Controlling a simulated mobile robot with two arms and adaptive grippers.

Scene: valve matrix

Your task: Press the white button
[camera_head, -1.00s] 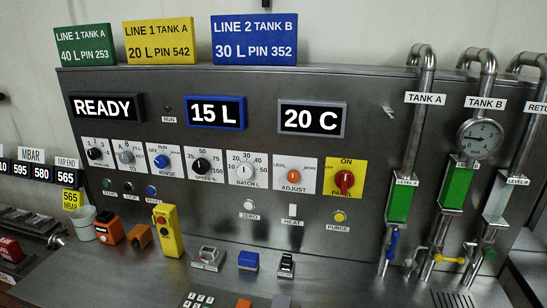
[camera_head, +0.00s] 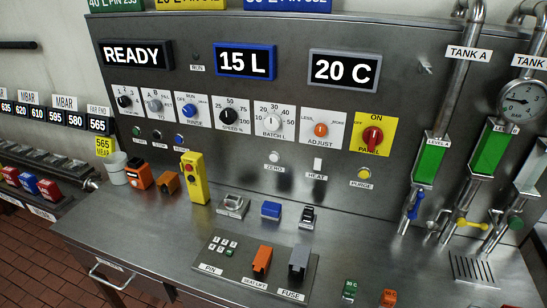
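A round white button (camera_head: 274,157) labelled ZERO sits on the lower part of the upright steel panel (camera_head: 240,187), below the BATCH L dial (camera_head: 274,122). A white rectangular switch (camera_head: 317,164) labelled HEAT is to its right, and a round yellow PURGE button (camera_head: 364,173) is farther right. Neither of my grippers is in view, and nothing covers the white button.
A steel counter (camera_head: 150,225) juts out below the panel. Tank pipes and valves are at the right, and a white cup (camera_head: 113,168) is at the left.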

